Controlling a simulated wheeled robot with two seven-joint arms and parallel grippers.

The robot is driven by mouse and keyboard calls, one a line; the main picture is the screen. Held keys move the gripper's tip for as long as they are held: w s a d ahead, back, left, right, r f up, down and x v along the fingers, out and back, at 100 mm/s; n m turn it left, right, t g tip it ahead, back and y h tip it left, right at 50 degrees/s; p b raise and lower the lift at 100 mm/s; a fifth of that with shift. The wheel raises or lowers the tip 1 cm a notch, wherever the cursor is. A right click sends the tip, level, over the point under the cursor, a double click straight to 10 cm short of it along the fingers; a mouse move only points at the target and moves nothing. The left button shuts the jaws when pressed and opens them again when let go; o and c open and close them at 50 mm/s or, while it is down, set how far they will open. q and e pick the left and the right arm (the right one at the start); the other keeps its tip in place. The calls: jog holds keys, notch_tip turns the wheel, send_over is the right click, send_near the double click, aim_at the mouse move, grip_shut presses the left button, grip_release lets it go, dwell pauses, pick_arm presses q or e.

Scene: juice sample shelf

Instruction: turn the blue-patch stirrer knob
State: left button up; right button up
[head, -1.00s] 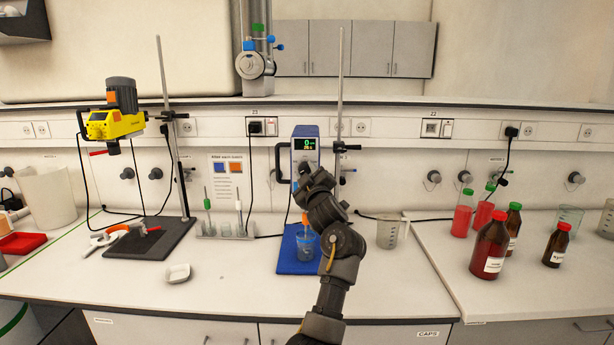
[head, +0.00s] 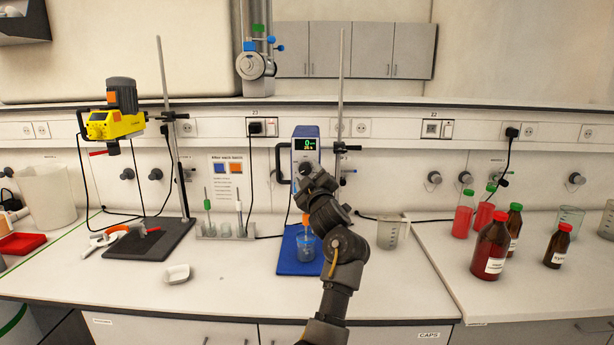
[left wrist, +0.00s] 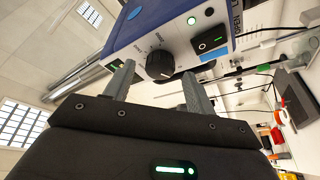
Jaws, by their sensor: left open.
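The blue-and-white stirrer (head: 306,140) stands at the back middle of the bench with a lit display. Its black knob (left wrist: 160,65) shows in the left wrist view on the white front panel, with a blue patch (left wrist: 209,63) to its right. The knob appears between the fingertips, with a gap on each side. I cannot tell whether the tips reach around it. In the head view the gripper (head: 308,181) is in front of the stirrer's lower part.
A beaker (head: 307,247) stands on the blue base plate (head: 293,268) under the stirrer, close beside my arm. A yellow stirrer (head: 114,123) stands at left. Brown bottles (head: 491,246) stand farther right. The front bench is mostly clear.

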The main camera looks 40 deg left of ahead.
pick_arm(q)
jog(key=b+v, duration=0.2)
jog(key=v, duration=0.7)
jog(key=shift+s+d+b, duration=0.25)
jog(key=shift+b, duration=0.05)
jog(key=shift+f, duration=0.1)
